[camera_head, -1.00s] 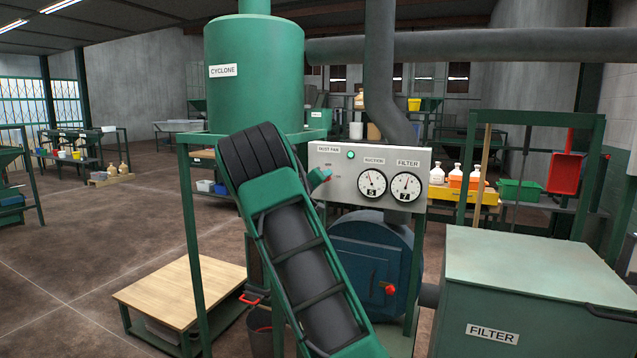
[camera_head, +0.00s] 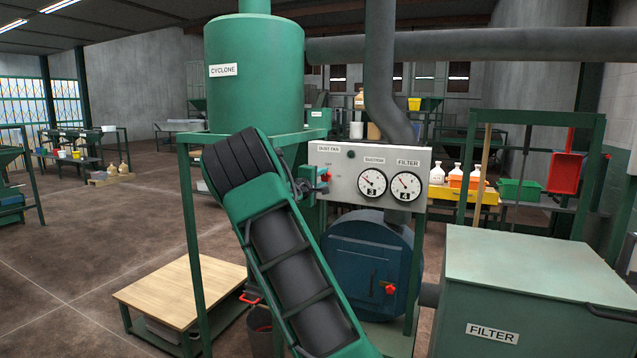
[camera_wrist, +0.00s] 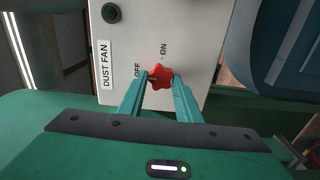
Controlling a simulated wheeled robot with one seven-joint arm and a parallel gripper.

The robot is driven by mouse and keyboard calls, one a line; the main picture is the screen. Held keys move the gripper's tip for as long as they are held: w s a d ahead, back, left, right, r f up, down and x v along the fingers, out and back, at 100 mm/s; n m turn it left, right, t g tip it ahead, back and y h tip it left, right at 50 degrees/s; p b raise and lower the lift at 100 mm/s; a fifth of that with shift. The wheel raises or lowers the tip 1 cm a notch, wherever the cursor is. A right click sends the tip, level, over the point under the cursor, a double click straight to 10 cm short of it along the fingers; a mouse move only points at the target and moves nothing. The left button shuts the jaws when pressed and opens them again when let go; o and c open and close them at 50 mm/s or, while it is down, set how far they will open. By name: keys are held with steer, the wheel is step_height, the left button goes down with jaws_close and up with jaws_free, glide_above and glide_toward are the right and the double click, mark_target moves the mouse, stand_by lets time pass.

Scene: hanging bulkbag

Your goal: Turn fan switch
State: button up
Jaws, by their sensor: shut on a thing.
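The fan switch is a red star-shaped knob (camera_wrist: 158,77) on the grey DUST FAN panel (camera_head: 345,190), between the OFF and ON marks in the wrist view. My gripper (camera_wrist: 160,84) has its teal fingers on both sides of the knob and is shut on it. In the head view my gripper (camera_head: 318,178) reaches the panel's left end, and the knob (camera_head: 325,177) shows partly beside it. The panel lamp (camera_head: 350,154) is dark; it also shows dark in the wrist view (camera_wrist: 111,13). The exact pointing of the knob is hard to tell.
The suction gauge (camera_head: 372,181) and filter gauge (camera_head: 405,186) have needles leaning upper left. Below the panel is a blue fan housing (camera_head: 360,265) with a red handle. A green cyclone (camera_head: 254,85) stands behind my arm, and a filter box (camera_head: 530,290) at right.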

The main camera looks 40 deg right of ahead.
steer(key=shift+w+f+n, duration=0.1)
steer(key=shift+n, duration=0.2)
steer(key=o, duration=1)
steer(key=shift+o, duration=0.2)
steer(key=v, duration=1)
steer(key=shift+a, duration=0.35)
steer(key=shift+f, duration=0.1)
